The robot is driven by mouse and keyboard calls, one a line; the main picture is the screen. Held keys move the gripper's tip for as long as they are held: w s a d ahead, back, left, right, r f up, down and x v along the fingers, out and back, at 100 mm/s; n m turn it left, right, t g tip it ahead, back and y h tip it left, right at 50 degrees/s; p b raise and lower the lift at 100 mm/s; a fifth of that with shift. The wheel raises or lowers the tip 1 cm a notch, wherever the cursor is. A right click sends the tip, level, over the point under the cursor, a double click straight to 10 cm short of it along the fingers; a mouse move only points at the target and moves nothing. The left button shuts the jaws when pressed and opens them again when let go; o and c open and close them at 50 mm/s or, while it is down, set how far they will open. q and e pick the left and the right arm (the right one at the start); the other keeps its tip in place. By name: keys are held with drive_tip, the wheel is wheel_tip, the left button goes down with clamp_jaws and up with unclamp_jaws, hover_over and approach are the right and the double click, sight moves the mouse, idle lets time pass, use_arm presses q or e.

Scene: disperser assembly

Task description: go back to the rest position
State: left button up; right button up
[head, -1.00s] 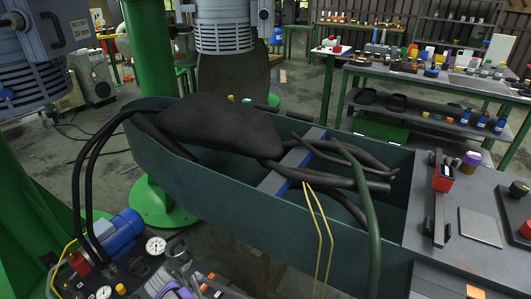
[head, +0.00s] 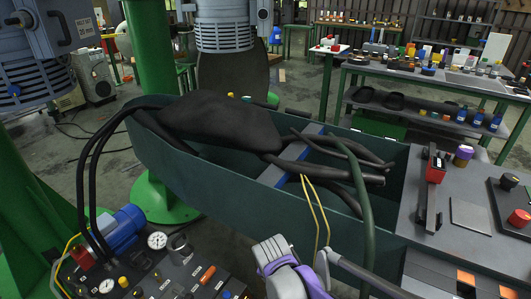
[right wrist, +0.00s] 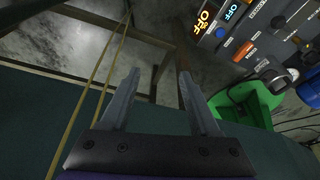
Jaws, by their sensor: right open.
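My right gripper (right wrist: 160,74) is open and empty in the right wrist view, its two grey fingers apart with the floor showing between them. In the head view my right arm, grey with purple parts, shows at the lower middle, in front of the green trough (head: 215,195). The trough's wall also fills the lower part of the right wrist view (right wrist: 30,125). The control panel (head: 150,285) is to the left of the arm; in the right wrist view it is at the upper right (right wrist: 285,45). My left gripper is not in view.
Black hoses and a dark bulky bag-like part (head: 225,120) lie in and over the trough. Two thin yellow lines (head: 318,215) hang over its front wall close to my right arm. A grey worktop (head: 470,190) with a red block and knobs is at the right.

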drive_tip(key=s+d+r+n+t, duration=0.1)
drive_tip(key=s+d, duration=0.6)
drive_tip(key=s, duration=0.4)
drive_tip(key=s+d+n, duration=0.2)
drive_tip(key=s+d, duration=0.6)
drive_tip(key=s, duration=0.3)
use_arm(q)
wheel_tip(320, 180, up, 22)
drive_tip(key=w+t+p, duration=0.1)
drive_tip(key=p, duration=1.8)
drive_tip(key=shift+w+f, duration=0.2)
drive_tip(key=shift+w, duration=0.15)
use_arm(e)
wheel_tip(320, 180, up, 22)
drive_tip(key=w+t, duration=0.1)
drive_tip(key=w, duration=0.1)
drive_tip(key=shift+a+f+y, duration=0.15)
drive_tip(key=shift+a+y, duration=0.1)
drive_tip(key=shift+y, duration=0.15)
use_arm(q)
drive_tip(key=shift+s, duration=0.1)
